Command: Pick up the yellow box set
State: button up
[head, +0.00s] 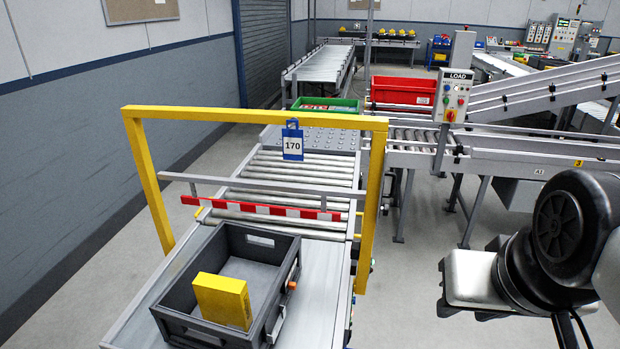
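The yellow box set (222,299) is a plain yellow box standing inside a dark grey open crate (282,301), toward its front left. The crate rests on the near end of the conveyor. My arm shows at the right edge of the head view. My gripper (470,281) appears as a pale metal part well to the right of the crate, apart from it. Its fingers cannot be made out, so I cannot tell whether it is open or shut.
A yellow frame (260,118) arches over the conveyor behind the crate, with a red-and-white barrier bar (262,209) and a blue 170 tag (292,144). Green (325,105) and red (403,90) bins sit farther back. Grey floor (415,270) is clear between conveyor and arm.

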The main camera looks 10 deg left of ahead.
aim_at(223, 300)
jog(key=j, duration=2.45)
jog(key=k, duration=0.05)
